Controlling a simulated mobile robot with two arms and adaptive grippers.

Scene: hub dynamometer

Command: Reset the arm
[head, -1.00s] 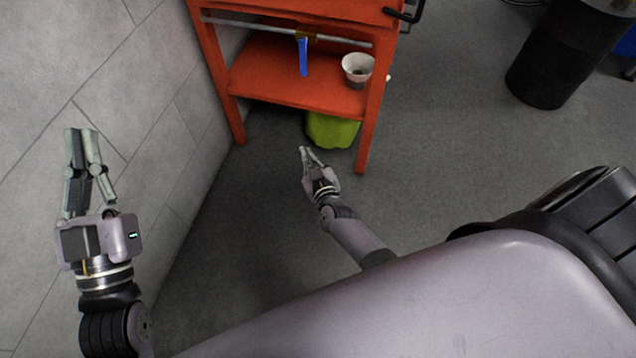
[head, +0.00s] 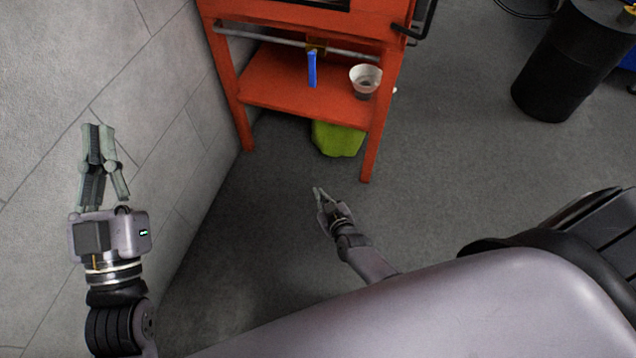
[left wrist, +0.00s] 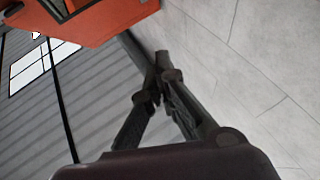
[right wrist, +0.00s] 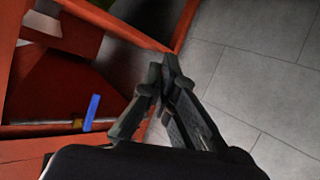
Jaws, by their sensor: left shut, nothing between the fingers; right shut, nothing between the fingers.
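My left gripper (head: 98,130) is raised at the left of the head view, in front of the grey wall. Its fingers are shut and empty, and they also show in the left wrist view (left wrist: 158,75). My right gripper (head: 318,192) is lower, near the middle of the head view, over the floor in front of the orange cart (head: 285,95). Its fingers are shut with nothing between them, as the right wrist view also shows (right wrist: 163,75). Neither gripper touches anything visible.
A blue handle (head: 312,68) hangs at the cart's rail, and a white bowl (head: 365,78) sits on its lower shelf. A green object (head: 338,138) lies under the shelf. A black bin (head: 556,65) stands at right. Tiled wall (head: 50,60) at left; open floor (head: 460,140) between cart and bin.

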